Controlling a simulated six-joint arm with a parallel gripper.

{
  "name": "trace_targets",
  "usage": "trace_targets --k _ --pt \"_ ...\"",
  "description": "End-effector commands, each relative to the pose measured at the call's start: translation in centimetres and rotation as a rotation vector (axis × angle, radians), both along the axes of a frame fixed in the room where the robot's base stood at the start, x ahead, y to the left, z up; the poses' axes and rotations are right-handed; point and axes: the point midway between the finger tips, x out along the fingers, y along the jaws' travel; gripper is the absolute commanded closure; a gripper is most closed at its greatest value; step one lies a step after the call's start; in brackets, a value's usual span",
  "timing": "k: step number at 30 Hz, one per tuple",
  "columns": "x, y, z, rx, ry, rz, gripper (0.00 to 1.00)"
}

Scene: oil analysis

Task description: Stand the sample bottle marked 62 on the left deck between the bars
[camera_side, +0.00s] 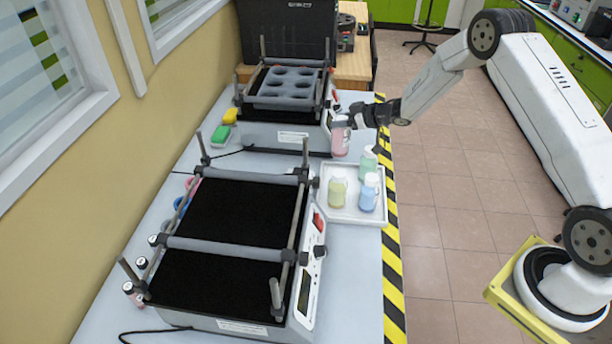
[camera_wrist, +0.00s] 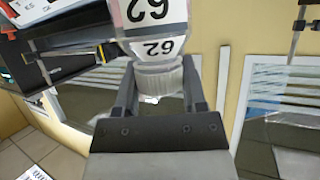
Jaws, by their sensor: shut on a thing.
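My gripper (camera_side: 352,119) is shut on the sample bottle marked 62 (camera_side: 340,142), a clear bottle with pink contents. The wrist view shows the bottle (camera_wrist: 152,22) with its 62 labels and its white ribbed cap between my two fingers (camera_wrist: 158,92). In the side view the bottle hangs upright above the back of the white tray, near the far shaker. The near shaker has a black deck crossed by grey bars (camera_side: 232,247). The deck part behind the middle bar (camera_side: 240,212) and the part in front of it (camera_side: 215,283) are both empty.
The white tray (camera_side: 325,211) holds green (camera_side: 367,162), yellow (camera_side: 338,190) and blue (camera_side: 369,193) bottles. The far shaker carries a grey holder with round holes (camera_side: 287,88). Upright posts and clamps (camera_side: 276,297) rise at the near deck's corners. Small vials stand along its left side.

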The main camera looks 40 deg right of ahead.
Motion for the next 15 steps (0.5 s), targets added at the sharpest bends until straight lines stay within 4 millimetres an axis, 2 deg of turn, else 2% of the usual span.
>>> trace_targets --k 8,15 --pt "0.1 0.0 2.9 -0.003 -0.005 0.0 1.0" --pt "0.1 0.0 8.4 -0.003 -0.008 0.001 1.0"
